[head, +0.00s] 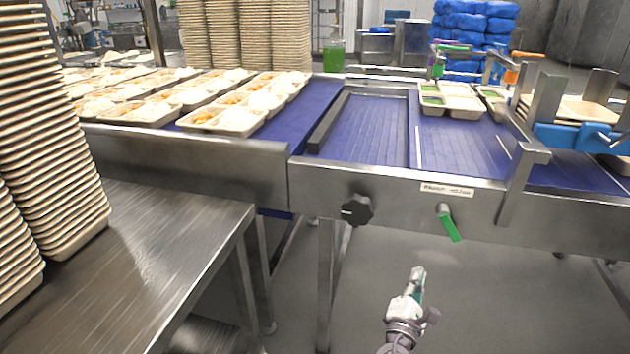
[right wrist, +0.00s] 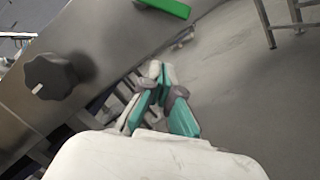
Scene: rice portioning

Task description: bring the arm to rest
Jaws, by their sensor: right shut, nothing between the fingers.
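My right gripper (head: 417,278) is low in the middle right of the head view, in front of the conveyor and over the grey floor. In the right wrist view its teal-padded fingers (right wrist: 158,75) are shut with nothing between them. The fingertips are apart from the conveyor's steel side. My left gripper does not show in either view.
A steel conveyor frame (head: 380,195) with a black knob (head: 357,209) and a green handle (head: 449,224) stands ahead. Filled trays (head: 228,117) lie on the blue belt. A steel table (head: 165,235) with stacked trays (head: 50,130) is at left. Floor below is clear.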

